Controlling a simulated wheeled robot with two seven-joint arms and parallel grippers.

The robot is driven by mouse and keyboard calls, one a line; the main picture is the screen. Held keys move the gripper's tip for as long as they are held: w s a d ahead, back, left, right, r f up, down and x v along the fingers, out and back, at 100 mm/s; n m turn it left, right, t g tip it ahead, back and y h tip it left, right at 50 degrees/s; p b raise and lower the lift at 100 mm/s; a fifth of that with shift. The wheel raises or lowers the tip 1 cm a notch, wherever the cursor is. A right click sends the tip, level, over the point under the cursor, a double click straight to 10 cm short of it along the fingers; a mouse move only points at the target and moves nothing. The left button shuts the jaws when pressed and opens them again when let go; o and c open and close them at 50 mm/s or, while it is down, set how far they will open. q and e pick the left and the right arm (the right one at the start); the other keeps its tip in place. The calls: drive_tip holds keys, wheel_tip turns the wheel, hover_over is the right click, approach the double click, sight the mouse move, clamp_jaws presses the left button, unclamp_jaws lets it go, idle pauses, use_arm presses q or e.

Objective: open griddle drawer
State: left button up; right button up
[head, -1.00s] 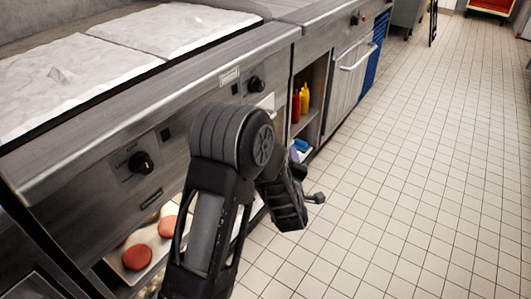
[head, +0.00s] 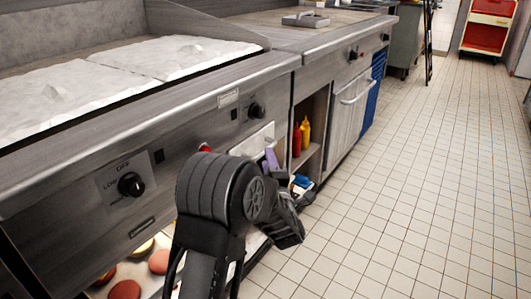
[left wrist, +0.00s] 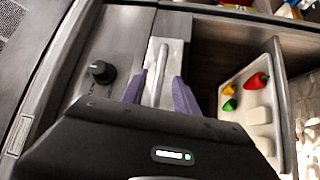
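The griddle (head: 130,130) runs along the left of the head view. A pale plate with a bar handle (left wrist: 161,72) sits on its front, close to a black knob (left wrist: 102,72); the pale plate (head: 252,140) also shows below the right-hand knob in the head view. My left gripper's purple fingers (left wrist: 159,98) are open, one on each side of the bar, with gaps visible. In the head view, one purple fingertip of my left gripper (head: 272,159) shows beside the plate; my arm hides the rest. I cannot tell whether the drawer is out. My right gripper is not in view.
A tray (left wrist: 232,92) with peppers and pale pieces lies right of the handle in the wrist view. Reddish patties (head: 125,289) show low left in the head view. Red and yellow bottles (head: 304,135) stand in an open shelf. The tiled floor (head: 420,180) is clear at right.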

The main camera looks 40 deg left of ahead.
use_arm(q)
drive_tip(key=x, duration=0.5)
drive_tip(key=shift+w+b, duration=0.1)
drive_tip(key=shift+b, duration=0.3)
clamp_jaws()
idle(1.0)
